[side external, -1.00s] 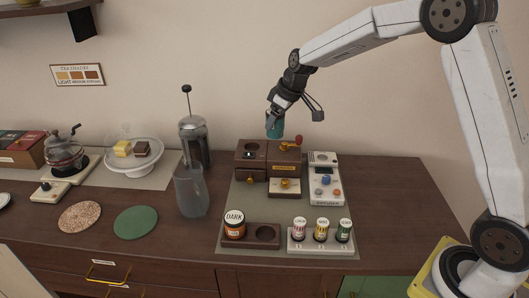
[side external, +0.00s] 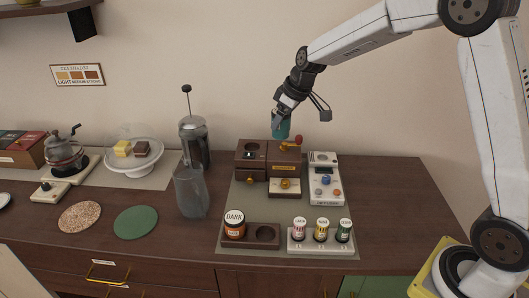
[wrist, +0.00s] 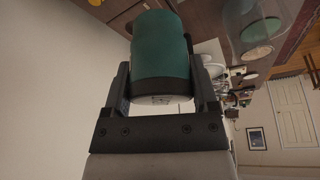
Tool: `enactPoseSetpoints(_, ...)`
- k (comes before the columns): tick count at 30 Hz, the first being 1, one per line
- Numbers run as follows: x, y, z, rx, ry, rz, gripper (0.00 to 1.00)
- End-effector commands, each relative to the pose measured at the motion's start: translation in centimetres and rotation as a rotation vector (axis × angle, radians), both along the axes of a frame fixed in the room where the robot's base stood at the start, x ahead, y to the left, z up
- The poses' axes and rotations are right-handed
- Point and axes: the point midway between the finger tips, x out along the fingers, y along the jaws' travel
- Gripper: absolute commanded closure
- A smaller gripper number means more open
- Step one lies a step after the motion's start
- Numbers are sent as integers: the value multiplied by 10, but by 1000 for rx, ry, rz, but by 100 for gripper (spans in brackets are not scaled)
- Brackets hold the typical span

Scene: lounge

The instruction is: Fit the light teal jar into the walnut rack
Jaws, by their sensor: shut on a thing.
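My gripper (side external: 284,117) is shut on the teal jar (side external: 281,129) and holds it in the air above the back of the wooden grinder box on the counter. In the wrist view the teal jar (wrist: 161,50) sits between both fingers of my gripper (wrist: 163,85). The walnut rack (side external: 250,237) lies at the front of the grey mat. Its left hole holds a jar labelled DARK (side external: 234,225); its right hole is empty.
A wooden box with a red knob (side external: 269,160) stands below the jar, beside a white device (side external: 325,180). A white rack with several small jars (side external: 320,238) adjoins the walnut rack on the right. A glass carafe (side external: 190,192) and French press (side external: 194,143) stand left.

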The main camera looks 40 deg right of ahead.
Motion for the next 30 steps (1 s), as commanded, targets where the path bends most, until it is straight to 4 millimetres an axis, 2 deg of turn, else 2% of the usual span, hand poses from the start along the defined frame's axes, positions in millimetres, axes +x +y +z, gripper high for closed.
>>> enactPoseSetpoints(5,-2,6,-3,2,0,16,100)
enactPoseSetpoints(8,-5,16,-8,7,0,45,100)
enactPoseSetpoints(14,-22,53,-28,19,-1,154,100)
enactPoseSetpoints(24,-79,128,-75,21,-3,399,100)
enactPoseSetpoints(30,-107,152,-93,7,-3,493,100)
